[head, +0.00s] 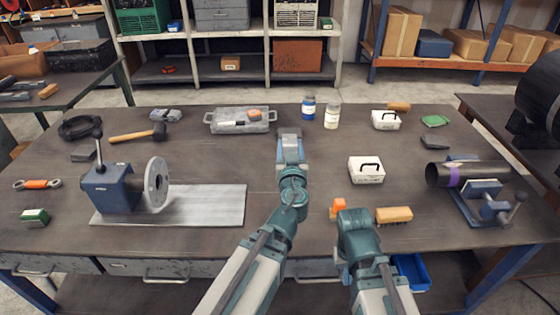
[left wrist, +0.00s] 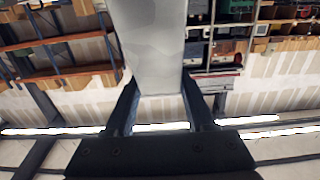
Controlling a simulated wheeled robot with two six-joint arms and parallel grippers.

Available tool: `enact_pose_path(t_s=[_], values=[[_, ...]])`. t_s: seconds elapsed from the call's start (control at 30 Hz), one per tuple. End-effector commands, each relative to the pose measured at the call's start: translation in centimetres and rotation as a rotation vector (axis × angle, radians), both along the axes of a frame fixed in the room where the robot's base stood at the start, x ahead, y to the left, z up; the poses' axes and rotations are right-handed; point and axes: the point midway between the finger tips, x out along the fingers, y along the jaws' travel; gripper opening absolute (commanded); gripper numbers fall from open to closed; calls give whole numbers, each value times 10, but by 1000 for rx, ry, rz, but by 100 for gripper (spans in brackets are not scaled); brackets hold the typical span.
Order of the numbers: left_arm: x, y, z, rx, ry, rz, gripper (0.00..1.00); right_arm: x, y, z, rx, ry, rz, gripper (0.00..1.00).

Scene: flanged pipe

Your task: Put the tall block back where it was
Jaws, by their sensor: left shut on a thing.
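My left gripper (head: 291,152) is in the middle of the head view, pointing toward the back of the table. It is shut on a grey block. The block fills the space between the two fingers in the left wrist view (left wrist: 158,45) and runs out past the top edge. In the head view only a small grey part of the block (head: 289,132) shows beyond the gripper. Whether it touches the table is unclear. My right gripper (head: 345,245) is low at the front, right of the middle; its fingers are hidden by its own wrist.
An orange piece (head: 338,206) and a tan block (head: 394,215) lie beside my right arm. A blue flange stand (head: 120,190) stands left, a clamped dark pipe (head: 468,173) right.

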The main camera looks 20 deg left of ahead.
Motion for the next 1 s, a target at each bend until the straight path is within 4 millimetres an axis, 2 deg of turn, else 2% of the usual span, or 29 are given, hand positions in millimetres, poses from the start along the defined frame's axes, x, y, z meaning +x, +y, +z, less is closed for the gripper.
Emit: enact_pose_path(t_s=[0.17, 0.6, 0.8, 1.0], values=[[24, 13, -3, 2, 0, 3, 0, 0, 0, -3, 0, 0, 0, 0], [105, 53, -11, 1, 0, 3, 0, 0, 0, -11, 0, 0, 0, 0], [124, 64, -13, 1, 0, 2, 0, 0, 0, -13, 0, 0, 0, 0], [127, 66, -13, 1, 0, 1, 0, 0, 0, -13, 0, 0, 0, 0]])
